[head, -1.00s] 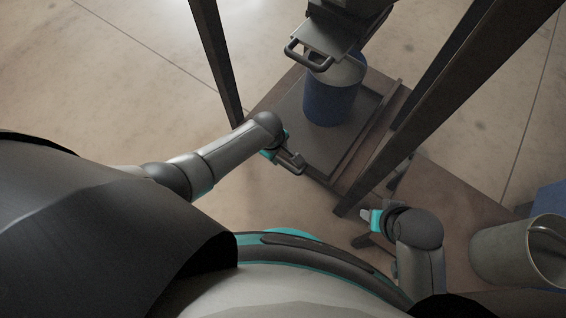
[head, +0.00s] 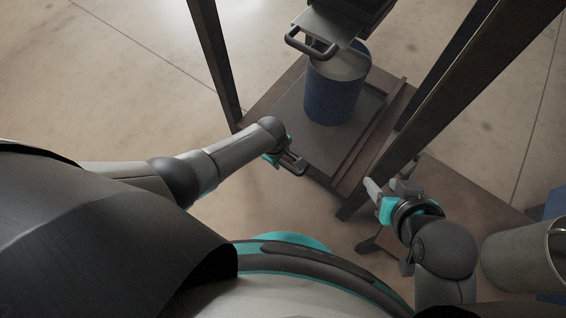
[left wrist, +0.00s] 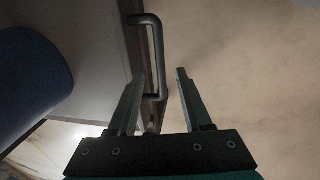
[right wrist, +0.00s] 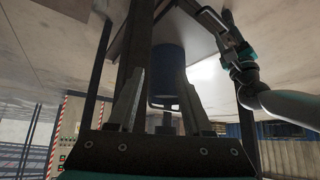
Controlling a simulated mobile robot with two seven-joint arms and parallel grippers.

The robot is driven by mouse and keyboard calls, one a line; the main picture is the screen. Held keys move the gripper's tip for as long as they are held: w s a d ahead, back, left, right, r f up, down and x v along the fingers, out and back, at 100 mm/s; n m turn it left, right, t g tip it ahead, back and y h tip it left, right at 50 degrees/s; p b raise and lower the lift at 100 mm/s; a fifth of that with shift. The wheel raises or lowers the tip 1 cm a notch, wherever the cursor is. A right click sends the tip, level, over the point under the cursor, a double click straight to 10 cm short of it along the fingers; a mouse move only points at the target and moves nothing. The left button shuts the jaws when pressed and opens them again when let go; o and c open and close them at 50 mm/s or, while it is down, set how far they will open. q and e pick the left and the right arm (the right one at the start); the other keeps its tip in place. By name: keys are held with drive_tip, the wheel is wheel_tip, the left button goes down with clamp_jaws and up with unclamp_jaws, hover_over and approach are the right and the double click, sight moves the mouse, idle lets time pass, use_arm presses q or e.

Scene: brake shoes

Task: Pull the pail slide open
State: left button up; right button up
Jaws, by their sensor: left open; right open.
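The pail slide is a flat grey tray (head: 316,140) with a blue pail (head: 335,95) standing on it. The pail also shows at the left of the left wrist view (left wrist: 30,80). A dark bar handle (left wrist: 156,50) sticks out from the slide's front edge. My left gripper (head: 286,160) is at this handle. In the left wrist view its open fingers (left wrist: 160,85) stand on either side of the handle's near end, with a gap on the right; contact cannot be told. My right gripper (head: 378,192) is open and empty, right of the slide's front corner.
A plate with its own handle (head: 312,42) hangs above the pail. Dark frame posts (head: 215,65) stand left and right of the slide. A brown table (head: 465,200) and a grey bucket (head: 520,255) are at the right. The floor in front is clear.

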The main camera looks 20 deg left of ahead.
sight(284, 164)
use_arm(q)
drive_tip(key=shift+w+f+b, duration=0.2)
drive_tip(key=shift+f+b, duration=0.45)
drive_tip(key=shift+f, duration=0.2)
drive_tip(key=shift+w+d+f+b, duration=0.1)
drive_tip(key=shift+f+b, duration=0.6)
drive_tip(key=shift+f, duration=0.1)
drive_tip(key=shift+w+f+b, duration=0.15)
drive_tip(key=shift+f+b, duration=0.35)
drive_tip(key=shift+b, duration=0.1)
drive_tip(key=shift+f+b, duration=0.4)
drive_tip(key=shift+f, duration=0.1)
use_arm(e)
drive_tip(key=w+a+r+t+y, duration=0.1)
drive_tip(key=a+r+t+y, duration=0.2)
drive_tip(key=a+t, duration=0.4)
drive_tip(key=shift+w+a+r+m+t+y, duration=0.2)
drive_tip(key=shift+w+a+m+t+y, duration=0.15)
drive_tip(key=shift+t+y, duration=0.4)
use_arm(q)
clamp_jaws()
